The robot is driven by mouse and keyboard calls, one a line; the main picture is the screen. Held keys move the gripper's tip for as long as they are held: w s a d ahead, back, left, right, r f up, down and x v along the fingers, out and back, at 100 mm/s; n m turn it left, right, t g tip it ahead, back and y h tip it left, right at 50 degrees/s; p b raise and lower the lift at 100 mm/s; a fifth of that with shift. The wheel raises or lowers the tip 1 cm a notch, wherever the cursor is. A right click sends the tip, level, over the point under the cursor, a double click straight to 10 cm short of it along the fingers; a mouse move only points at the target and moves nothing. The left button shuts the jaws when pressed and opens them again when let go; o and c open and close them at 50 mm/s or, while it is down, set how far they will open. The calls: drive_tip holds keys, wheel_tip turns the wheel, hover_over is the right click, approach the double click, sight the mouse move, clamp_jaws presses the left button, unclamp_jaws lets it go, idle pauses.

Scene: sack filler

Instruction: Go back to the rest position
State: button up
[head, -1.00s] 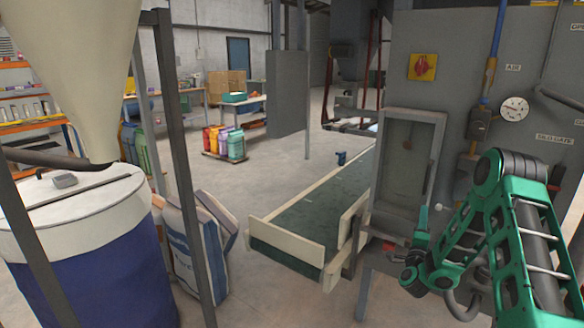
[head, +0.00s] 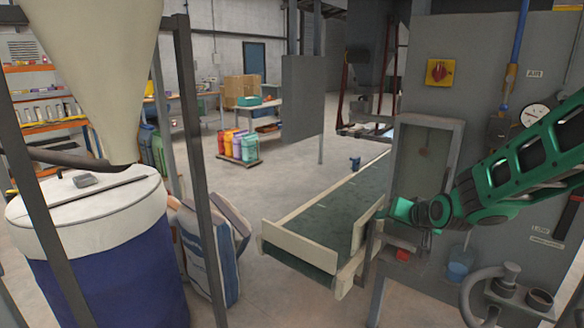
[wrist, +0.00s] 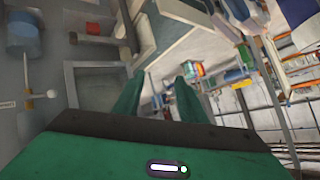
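My gripper (head: 402,211) is in front of the grey machine cabinet (head: 500,170) in the head view, near the right side of the conveyor's near end. My green arm reaches in to it from the right edge. In the wrist view, the two green fingers of my gripper (wrist: 157,88) stand apart with nothing between them. The gripper is open and empty. Its exact distance from the cabinet's frame is hard to tell.
A conveyor (head: 325,215) with pale side boards runs away from me. Filled sacks (head: 208,250) lean beside a blue-and-white drum (head: 115,260) under a hopper (head: 100,70). Dark posts stand near the drum. A pipe fitting (head: 505,285) is at lower right.

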drive_tip(key=s+d+r+n+g+h, duration=0.1)
drive_tip(key=s+n+g+h, duration=0.35)
drive_tip(key=s, duration=1.95)
drive_tip(key=s+d+f+m+g+y, duration=0.1)
drive_tip(key=s+d+m+g, duration=0.2)
drive_tip(key=s+d, duration=0.3)
drive_tip(key=s+d+m+g+y, duration=0.2)
drive_tip(key=s+d+m+g, duration=0.1)
drive_tip(key=s, duration=0.9)
drive_tip(key=d+m, duration=0.1)
drive_tip(key=d, duration=0.1)
drive_tip(key=shift+s+d+f+g, duration=0.15)
drive_tip(key=shift+d+f+g, duration=0.2)
drive_tip(key=shift+d, duration=0.05)
drive_tip(key=shift+w+f, duration=0.25)
drive_tip(key=shift+w, duration=0.4)
